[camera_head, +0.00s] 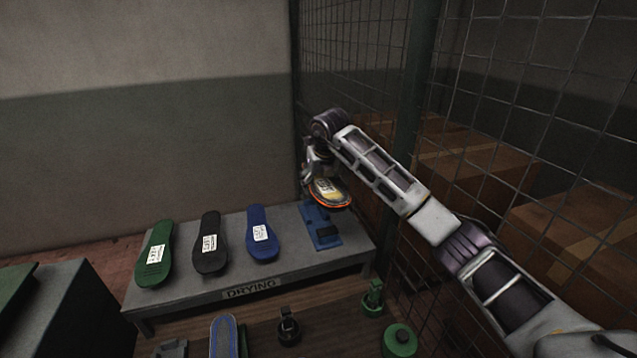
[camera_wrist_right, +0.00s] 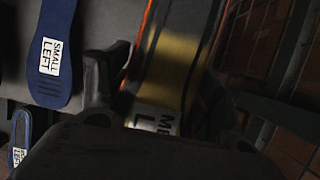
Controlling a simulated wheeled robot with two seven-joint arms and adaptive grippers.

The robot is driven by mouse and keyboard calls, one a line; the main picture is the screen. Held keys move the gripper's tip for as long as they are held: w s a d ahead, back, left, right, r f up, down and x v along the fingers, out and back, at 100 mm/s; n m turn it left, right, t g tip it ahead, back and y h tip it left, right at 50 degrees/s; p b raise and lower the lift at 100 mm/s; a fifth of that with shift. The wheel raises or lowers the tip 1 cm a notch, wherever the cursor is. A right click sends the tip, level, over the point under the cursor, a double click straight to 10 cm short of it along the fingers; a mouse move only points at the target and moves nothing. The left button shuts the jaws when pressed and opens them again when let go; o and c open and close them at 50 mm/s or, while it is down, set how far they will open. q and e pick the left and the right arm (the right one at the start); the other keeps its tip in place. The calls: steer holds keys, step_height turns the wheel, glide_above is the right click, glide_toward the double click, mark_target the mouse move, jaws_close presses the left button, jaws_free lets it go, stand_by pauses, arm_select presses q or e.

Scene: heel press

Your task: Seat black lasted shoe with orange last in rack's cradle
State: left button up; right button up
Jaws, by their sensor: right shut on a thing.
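The black shoe (camera_head: 331,193) with an orange edge is held at the far right end of the rack (camera_head: 300,269) labelled DRYING. In the right wrist view the shoe (camera_wrist_right: 182,50) shows a tan band and a partly hidden white label. My right gripper (camera_head: 317,170) is shut on it; its dark fingers (camera_wrist_right: 165,95) lie on both sides of the shoe. The blue cradle (camera_head: 323,237) stands on the rack just below the shoe in the head view. Whether they touch, I cannot tell. My left gripper is in neither view.
Green (camera_head: 155,254), black (camera_head: 210,243) and blue (camera_head: 262,234) soles lie on the rack left of the cradle. A wire mesh fence (camera_head: 355,60) rises close on the right. Below the rack's front are a green stand (camera_head: 373,299) and a green round object (camera_head: 399,340).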

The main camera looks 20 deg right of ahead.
steer(key=shift+f+b, duration=2.35)
steer(key=shift+f, duration=1.85)
steer(key=shift+f+b, duration=0.4)
steer(key=shift+f, duration=0.25)
steer(key=o, duration=1.3)
steer(key=shift+o, duration=0.2)
steer(key=shift+s+f, duration=0.1)
steer(key=shift+f, duration=0.05)
steer(key=shift+r, duration=5.05)
